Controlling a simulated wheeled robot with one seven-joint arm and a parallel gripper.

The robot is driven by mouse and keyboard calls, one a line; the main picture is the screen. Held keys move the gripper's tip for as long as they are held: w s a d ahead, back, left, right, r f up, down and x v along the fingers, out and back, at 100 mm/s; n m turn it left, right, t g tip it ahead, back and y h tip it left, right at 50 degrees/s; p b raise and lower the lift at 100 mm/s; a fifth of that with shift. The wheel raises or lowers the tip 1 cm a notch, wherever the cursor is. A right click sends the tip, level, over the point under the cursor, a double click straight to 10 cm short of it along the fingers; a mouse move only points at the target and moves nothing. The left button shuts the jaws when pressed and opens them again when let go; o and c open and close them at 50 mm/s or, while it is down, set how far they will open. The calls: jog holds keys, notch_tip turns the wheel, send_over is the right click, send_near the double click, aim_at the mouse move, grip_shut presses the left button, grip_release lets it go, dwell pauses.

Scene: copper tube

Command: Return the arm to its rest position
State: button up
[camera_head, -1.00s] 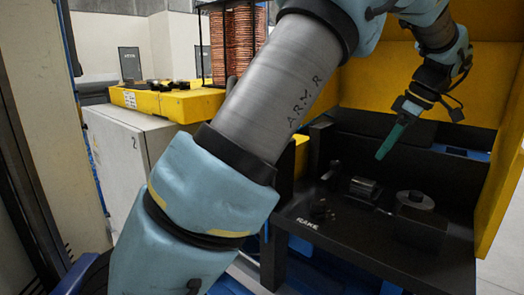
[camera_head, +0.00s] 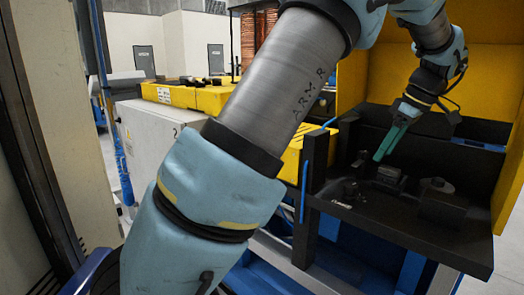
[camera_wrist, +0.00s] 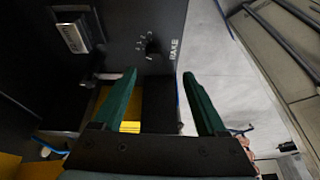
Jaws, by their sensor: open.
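My gripper (camera_head: 386,147) shows at the right of the head view, with green fingers pointing down and left. It hangs at the end of my blue and grey arm, in front of the black, yellow-walled bench. In the wrist view my gripper (camera_wrist: 160,77) has its two green fingers spread apart, with nothing between them. Behind the fingers lie part of the black bench top, a yellow patch and the grey floor.
The black bench (camera_head: 440,243) carries a metal block (camera_head: 390,174) and a round piece (camera_head: 437,185). Yellow walls stand behind it and at its right. A white cabinet (camera_head: 150,145) with a yellow top (camera_head: 200,97) and copper-coloured stacks (camera_head: 258,38) stand further back.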

jog(key=w+a+f+m+g+h, duration=0.1)
jog(key=a+f+m, duration=0.2)
jog(key=a, duration=0.8)
jog(key=w+a+f+m+g+h, duration=0.15)
jog(key=a+f, duration=0.25)
jog(key=a, duration=0.7)
jog(key=s+a+f+m, duration=0.2)
jog(key=s+a+f, duration=0.1)
jog(key=s+a, duration=0.3)
jog(key=s+a+f+m+t, duration=0.1)
jog(key=s+a+f+m, duration=0.1)
jog(key=s+a, duration=0.3)
jog(key=a+m+h, duration=0.1)
jog(key=a, duration=0.3)
jog(key=shift+s+a+f, duration=0.25)
jog(key=shift+s+f, duration=0.1)
jog(key=shift+f, duration=0.05)
jog(key=shift+w+d+m, duration=0.1)
jog(key=shift+m, duration=0.15)
